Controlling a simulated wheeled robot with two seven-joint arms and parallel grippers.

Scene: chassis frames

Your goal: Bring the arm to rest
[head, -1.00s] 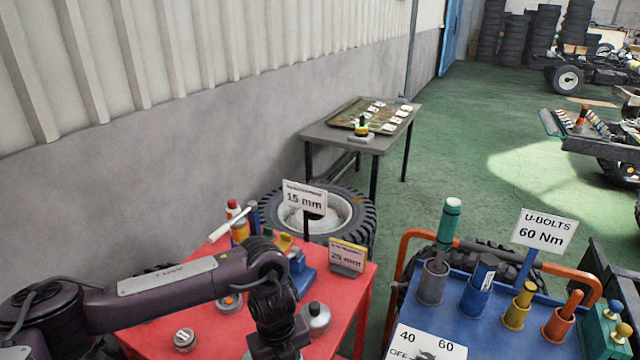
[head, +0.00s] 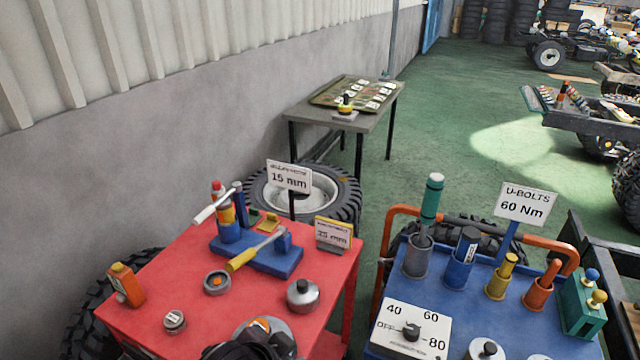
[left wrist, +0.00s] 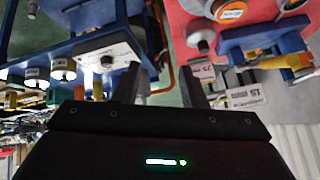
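The dark end of my left arm (head: 250,347) shows at the bottom edge of the head view, over the near edge of the red table (head: 185,262). My left gripper (left wrist: 161,85) shows in the left wrist view with its two dark fingers apart and nothing between them. The wrist view is upside down, with the red table and the blue trolley beyond the fingers. My right gripper is in neither view.
The blue trolley (head: 462,308) at right bears upright tools and a dial panel (head: 385,338). Green floor (head: 440,160) lies open behind.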

